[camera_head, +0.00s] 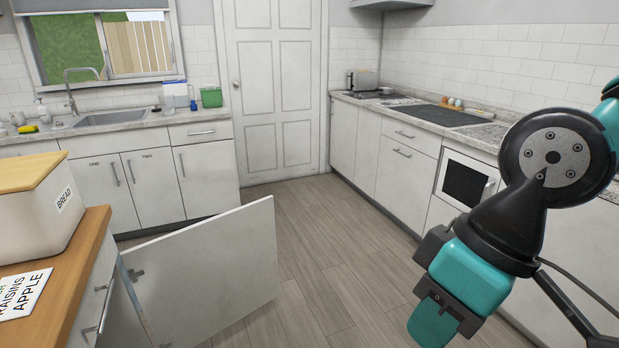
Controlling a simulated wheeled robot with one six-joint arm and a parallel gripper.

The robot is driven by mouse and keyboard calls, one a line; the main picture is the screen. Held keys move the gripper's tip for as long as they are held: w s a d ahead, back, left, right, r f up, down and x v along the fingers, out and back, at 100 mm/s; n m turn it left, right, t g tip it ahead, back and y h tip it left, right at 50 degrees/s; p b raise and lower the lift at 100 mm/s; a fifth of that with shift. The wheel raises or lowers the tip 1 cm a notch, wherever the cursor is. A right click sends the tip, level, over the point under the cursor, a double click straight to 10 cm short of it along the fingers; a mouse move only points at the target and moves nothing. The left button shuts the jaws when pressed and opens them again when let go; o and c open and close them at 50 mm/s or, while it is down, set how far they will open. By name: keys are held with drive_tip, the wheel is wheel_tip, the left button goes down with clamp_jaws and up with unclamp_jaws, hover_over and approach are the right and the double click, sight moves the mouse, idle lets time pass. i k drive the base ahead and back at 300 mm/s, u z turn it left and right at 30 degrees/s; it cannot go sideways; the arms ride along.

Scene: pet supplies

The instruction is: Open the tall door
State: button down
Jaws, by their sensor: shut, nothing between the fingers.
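A tall white panelled door (277,95) stands in the back wall, with a small round knob at its left edge; it looks shut. A plain white cabinet door (208,272) stands wide open in the left foreground, swung out from the wooden-topped unit on hinges at its left edge. Which of the two the task means I cannot tell. My gripper (434,326), teal and black, hangs at the lower right, shut and empty. It is to the right of the open cabinet door, apart from it, and far in front of the panelled door.
The wooden counter (62,290) at left holds a bread box (38,210) and a lettered card (22,293). The sink cabinets (150,180) line the back left; the oven and stove counter (465,180) runs along the right. The wooden floor (320,235) between is clear.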

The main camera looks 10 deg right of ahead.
sight(191, 284)
drive_tip(key=z, duration=0.5)
drive_tip(key=i, duration=3)
drive_tip(key=u, duration=1.3)
drive_tip(key=i, duration=0.65)
drive_tip(key=u, duration=0.4)
